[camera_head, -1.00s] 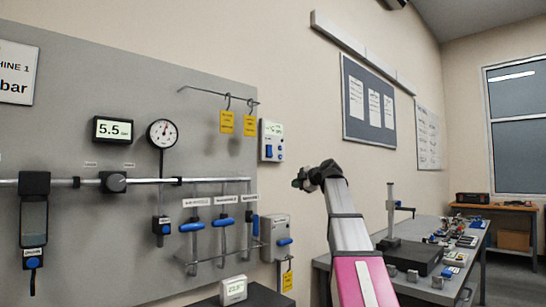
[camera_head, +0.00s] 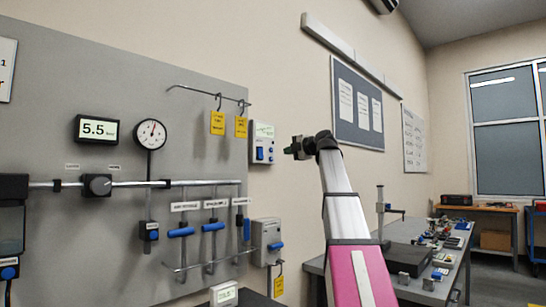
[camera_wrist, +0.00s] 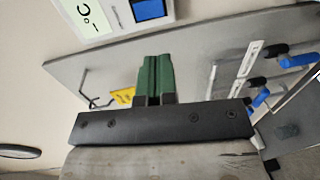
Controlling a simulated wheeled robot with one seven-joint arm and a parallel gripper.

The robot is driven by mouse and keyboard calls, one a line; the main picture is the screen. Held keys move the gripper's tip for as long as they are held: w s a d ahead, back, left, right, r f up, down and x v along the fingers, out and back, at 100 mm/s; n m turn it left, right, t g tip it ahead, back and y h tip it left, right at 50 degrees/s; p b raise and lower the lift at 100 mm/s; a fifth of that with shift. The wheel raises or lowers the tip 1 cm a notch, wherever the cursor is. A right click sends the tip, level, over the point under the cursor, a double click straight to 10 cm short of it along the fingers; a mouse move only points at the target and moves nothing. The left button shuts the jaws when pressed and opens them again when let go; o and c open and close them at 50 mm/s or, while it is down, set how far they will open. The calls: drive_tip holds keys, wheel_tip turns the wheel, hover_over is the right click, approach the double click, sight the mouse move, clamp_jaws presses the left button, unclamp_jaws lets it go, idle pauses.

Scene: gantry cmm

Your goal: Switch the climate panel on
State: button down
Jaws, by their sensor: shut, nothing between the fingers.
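The climate panel (camera_head: 262,143) is a white wall box with a small pale green display and a blue rocker switch (camera_head: 260,153) low on its front. It hangs on the beige wall just right of the grey board. In the wrist view the panel (camera_wrist: 120,28) is at the top, with its blue switch (camera_wrist: 148,9) cut by the top edge. My gripper (camera_head: 289,150) is to the right of the panel at about switch height, apart from it. In the wrist view the green fingers (camera_wrist: 155,75) are closed together, with nothing between them. Whether the switch is on cannot be told.
The grey board (camera_head: 60,100) carries a gauge (camera_head: 150,134), pipes and blue-handled valves (camera_head: 181,232). Yellow tags (camera_head: 217,123) hang from a rail left of the panel. A grey box with a blue handle (camera_head: 267,240) is below it. A workbench (camera_head: 400,240) stands right.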

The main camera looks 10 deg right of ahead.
sight(261, 158)
drive_tip(key=x, duration=1.3)
drive_tip(key=shift+w+a, duration=0.2)
drive_tip(key=shift+w, duration=0.1)
drive_tip(key=shift+w+a+f, duration=0.1)
drive_tip(key=shift+w+a, duration=0.05)
drive_tip(key=shift+w, duration=0.05)
drive_tip(key=shift+s, duration=0.15)
